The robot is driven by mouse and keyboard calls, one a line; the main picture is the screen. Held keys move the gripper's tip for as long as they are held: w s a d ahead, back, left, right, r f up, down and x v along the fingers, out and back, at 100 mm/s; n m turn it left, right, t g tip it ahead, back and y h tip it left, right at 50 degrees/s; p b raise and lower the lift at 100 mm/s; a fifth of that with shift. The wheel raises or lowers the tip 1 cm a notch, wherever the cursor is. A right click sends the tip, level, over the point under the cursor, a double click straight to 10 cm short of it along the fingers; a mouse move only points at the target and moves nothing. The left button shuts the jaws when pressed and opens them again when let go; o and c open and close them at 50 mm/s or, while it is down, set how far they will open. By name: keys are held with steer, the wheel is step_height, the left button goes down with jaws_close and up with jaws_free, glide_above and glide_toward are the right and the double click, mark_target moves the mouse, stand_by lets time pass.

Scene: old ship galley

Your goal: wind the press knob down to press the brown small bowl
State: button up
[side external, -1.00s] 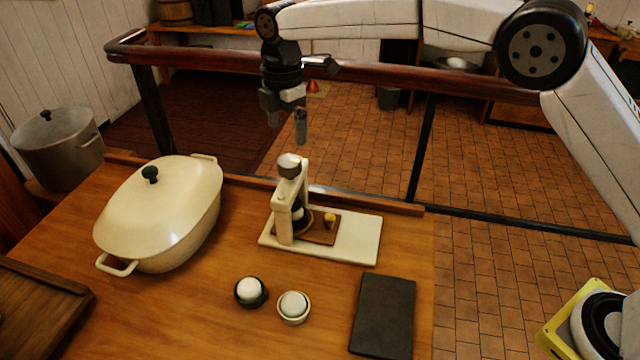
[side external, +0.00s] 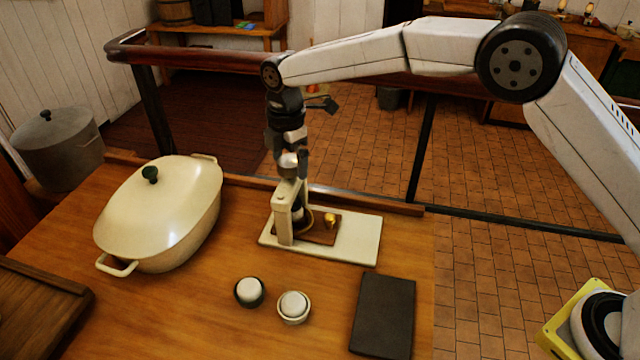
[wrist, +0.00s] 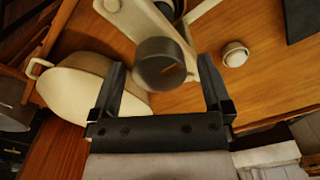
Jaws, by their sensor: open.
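The cream press (side external: 285,225) stands on a pale base plate on the wooden table. Its grey round knob (side external: 287,161) is on top, partly hidden by my gripper. My gripper (side external: 293,164) is open and points down at the knob. In the wrist view the knob (wrist: 162,62) lies between my two spread fingers, with a gap on each side. The brown small bowl (side external: 308,222) is low in the press, mostly hidden by the press post, with something white above or in it.
A brown board with a yellow piece (side external: 330,220) lies on the base plate. A big cream lidded pot (side external: 160,215) stands left. A black bowl (side external: 249,292), a cream bowl (side external: 294,307) and a dark slab (side external: 383,315) lie in front. A rail (side external: 200,55) runs behind.

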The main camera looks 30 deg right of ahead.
steer(key=c, duration=1.2)
